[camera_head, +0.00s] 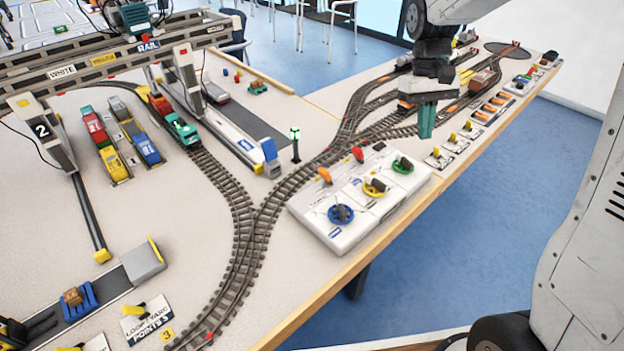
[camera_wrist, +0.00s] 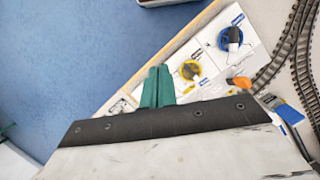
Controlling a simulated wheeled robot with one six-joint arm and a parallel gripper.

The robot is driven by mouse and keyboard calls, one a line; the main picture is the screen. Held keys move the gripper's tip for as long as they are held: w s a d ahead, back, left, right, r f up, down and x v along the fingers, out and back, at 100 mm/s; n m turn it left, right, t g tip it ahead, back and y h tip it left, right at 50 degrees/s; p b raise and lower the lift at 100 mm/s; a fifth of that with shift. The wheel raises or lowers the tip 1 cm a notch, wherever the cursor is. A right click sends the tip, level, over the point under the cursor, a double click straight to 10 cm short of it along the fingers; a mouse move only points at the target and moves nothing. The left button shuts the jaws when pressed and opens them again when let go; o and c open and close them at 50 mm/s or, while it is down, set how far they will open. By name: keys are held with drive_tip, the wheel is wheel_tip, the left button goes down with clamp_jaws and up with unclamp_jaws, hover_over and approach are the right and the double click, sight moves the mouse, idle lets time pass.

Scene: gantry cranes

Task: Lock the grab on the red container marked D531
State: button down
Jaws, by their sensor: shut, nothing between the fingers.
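A red container (camera_head: 94,124) stands behind a yellow one at the left of the table in the head view; no D531 marking can be read. Another red piece (camera_head: 160,106) is on the train. A dark green crane trolley (camera_head: 134,18) is at the top left; I cannot make out a grab. A white control box (camera_head: 345,243) carries blue (camera_head: 341,214), yellow (camera_head: 375,187) and green wheels (camera_head: 403,166), with orange (camera_head: 324,175) and red (camera_head: 357,153) levers. My gripper (camera_head: 426,130), with green fingers, is shut and empty, apart from the box, near its far right end.
Curved rail track (camera_head: 243,217) runs left of the box. A green signal post (camera_head: 295,145) stands beside it. Gantry legs (camera_head: 45,132) rise at the left. Small lever plates (camera_head: 438,157) line the table's right edge, with open floor (camera_head: 520,190) beyond.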

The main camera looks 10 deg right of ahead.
drive_tip(key=s+a+r+t, duration=0.2)
drive_tip(key=s+r, duration=0.1)
drive_tip(key=s, duration=0.9)
drive_tip(key=s+a+r+t, duration=0.2)
drive_tip(key=s+a+r, duration=0.1)
drive_tip(key=s, duration=0.9)
drive_tip(key=w+a+f+n+t+h, duration=0.2)
drive_tip(key=w+a+f+n+h, duration=0.1)
drive_tip(key=w+a+f+n, duration=0.4)
drive_tip(key=w+a+f+n+t+h, duration=0.3)
drive_tip(key=w+a+f+n, duration=0.4)
drive_tip(key=a, duration=0.5)
drive_tip(key=w+a+f+n+t+h, duration=0.2)
drive_tip(key=w+a+f+n+h, duration=0.2)
drive_tip(key=w+a+f+n, duration=0.3)
drive_tip(key=a+f+n, duration=0.1)
drive_tip(key=a+n, duration=0.1)
drive_tip(key=n, duration=0.1)
drive_tip(key=shift+w+a+f+t+h, duration=0.2)
drive_tip(key=shift+a+t+h, duration=0.1)
drive_tip(key=shift+a, duration=0.1)
